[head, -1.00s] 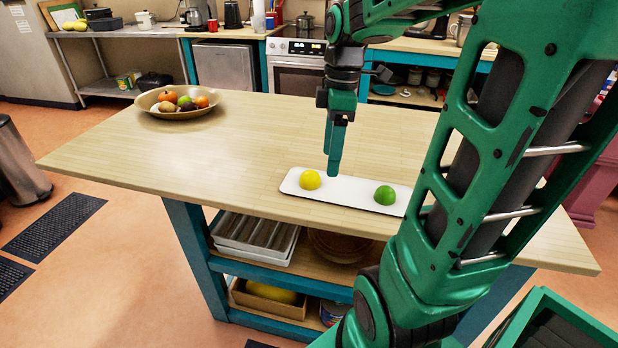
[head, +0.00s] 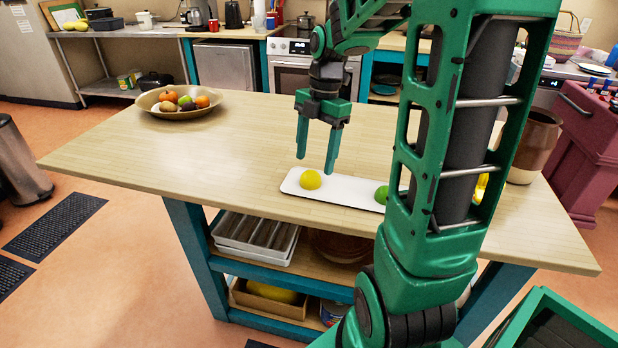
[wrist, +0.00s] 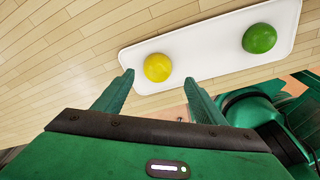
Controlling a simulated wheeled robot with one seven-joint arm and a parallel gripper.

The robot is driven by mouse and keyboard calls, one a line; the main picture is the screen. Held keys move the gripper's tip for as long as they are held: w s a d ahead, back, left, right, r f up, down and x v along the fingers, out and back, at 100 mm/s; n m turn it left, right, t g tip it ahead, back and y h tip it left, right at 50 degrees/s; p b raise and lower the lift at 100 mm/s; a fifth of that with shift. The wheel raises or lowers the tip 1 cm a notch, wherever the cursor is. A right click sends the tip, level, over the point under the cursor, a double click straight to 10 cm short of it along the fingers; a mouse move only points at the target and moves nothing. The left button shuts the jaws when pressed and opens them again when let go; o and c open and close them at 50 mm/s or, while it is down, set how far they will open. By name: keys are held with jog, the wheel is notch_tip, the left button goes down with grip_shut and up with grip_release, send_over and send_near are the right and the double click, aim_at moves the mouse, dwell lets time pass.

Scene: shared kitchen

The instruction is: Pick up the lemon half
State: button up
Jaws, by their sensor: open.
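The yellow lemon half (head: 310,180) sits dome up on the left end of a white tray (head: 345,191) on the wooden island. In the wrist view the lemon half (wrist: 158,67) appears beyond and between my fingertips. A green lime half (head: 382,194) sits toward the tray's right end, partly hidden by my arm in the head view; it shows whole in the wrist view (wrist: 259,38). My gripper (head: 315,166) is open and empty. It points down above the tray, its fingers apart on either side of the lemon half in the wrist view.
A bowl of fruit (head: 178,102) stands at the island's far left. A brown and white jar (head: 534,146) stands on the right, behind my arm. The tabletop (head: 240,150) left of the tray is clear.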

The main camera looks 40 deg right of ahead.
aim_at(311, 171)
jog(key=f, duration=0.5)
jog(key=shift+w+a, duration=0.35)
grip_shut()
jog(key=shift+r, duration=0.1)
